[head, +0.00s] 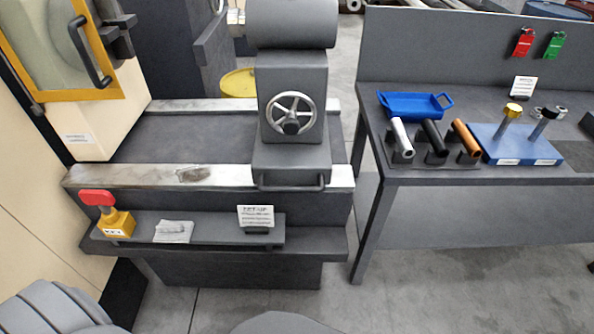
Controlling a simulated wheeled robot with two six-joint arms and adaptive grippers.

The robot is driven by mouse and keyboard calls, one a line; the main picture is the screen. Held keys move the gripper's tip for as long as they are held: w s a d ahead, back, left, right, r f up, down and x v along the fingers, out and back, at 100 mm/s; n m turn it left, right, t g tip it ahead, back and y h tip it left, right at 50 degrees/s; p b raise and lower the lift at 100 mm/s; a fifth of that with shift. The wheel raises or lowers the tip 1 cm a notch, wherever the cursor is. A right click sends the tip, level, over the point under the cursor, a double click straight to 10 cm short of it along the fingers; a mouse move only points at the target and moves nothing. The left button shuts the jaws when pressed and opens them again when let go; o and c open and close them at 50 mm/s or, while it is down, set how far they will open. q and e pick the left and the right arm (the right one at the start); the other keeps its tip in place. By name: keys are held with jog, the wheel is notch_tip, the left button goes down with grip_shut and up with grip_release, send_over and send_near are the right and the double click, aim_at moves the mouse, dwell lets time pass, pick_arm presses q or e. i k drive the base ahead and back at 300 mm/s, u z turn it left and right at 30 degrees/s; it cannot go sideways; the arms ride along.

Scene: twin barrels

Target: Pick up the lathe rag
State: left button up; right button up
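The lathe rag (174,232) looks like a small crumpled pale grey cloth. It lies on the dark shelf (215,233) along the front of the lathe, between a yellow block with a red-topped handle and a small white sign. Nothing covers the rag. Neither of my grippers shows in the head view, so whether they are open or shut is hidden.
The yellow block (118,222) with its red top stands left of the rag. The white sign (256,217) stands to its right. The lathe tailstock (291,110) rises behind. A workbench (430,105) at right holds a blue tray (415,104) and several cylinders. Floor before the lathe is mostly clear.

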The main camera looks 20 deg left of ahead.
aim_at(167, 231)
jog(key=u, duration=1.8)
jog(key=k, duration=0.9)
jog(key=u, duration=1.15)
jog(key=i, duration=1.15)
jog(key=z, duration=0.65)
jog(key=i, duration=0.8)
jog(key=z, duration=0.75)
